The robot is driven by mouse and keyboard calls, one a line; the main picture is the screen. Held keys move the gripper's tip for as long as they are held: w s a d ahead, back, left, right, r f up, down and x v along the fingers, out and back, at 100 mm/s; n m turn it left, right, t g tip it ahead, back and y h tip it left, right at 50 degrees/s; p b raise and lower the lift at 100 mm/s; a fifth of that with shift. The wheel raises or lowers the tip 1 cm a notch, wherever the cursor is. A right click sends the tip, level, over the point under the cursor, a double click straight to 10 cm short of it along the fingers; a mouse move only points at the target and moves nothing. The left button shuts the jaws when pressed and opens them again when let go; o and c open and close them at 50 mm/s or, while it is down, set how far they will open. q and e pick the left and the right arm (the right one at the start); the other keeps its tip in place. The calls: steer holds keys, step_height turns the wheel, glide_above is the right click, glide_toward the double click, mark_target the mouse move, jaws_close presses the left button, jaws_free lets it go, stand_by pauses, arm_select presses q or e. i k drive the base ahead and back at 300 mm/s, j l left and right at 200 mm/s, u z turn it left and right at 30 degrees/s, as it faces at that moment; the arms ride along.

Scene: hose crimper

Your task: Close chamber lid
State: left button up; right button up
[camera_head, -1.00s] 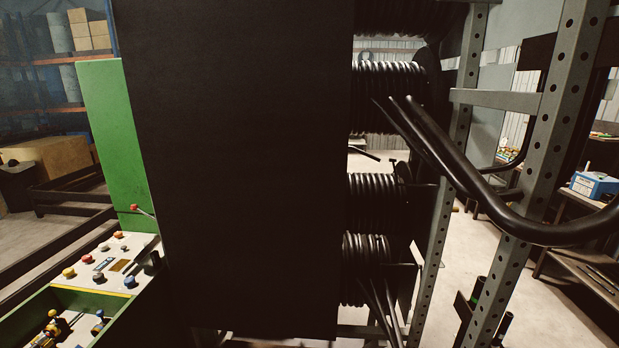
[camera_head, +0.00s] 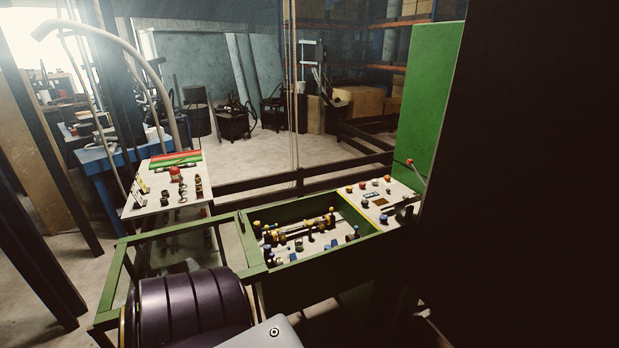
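The green chamber (camera_head: 340,269) stands at the middle of the head view, with its top uncovered. Several brass, yellow and blue fittings show inside it. A green-framed lid (camera_head: 228,217) with an open-looking or clear middle lies swung out to the left of the chamber, roughly level. Its near part is partly hidden behind a dark purple ribbed shape low in the view. Neither of my grippers is in view.
A control panel (camera_head: 378,196) with coloured buttons and a red-knobbed lever adjoins the chamber at right, below a green upright panel (camera_head: 428,100). A large dark surface (camera_head: 540,180) fills the right side. A white board (camera_head: 160,200) with fittings stands behind the lid.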

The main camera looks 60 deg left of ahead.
mark_target(104, 315)
steer(key=u, duration=3)
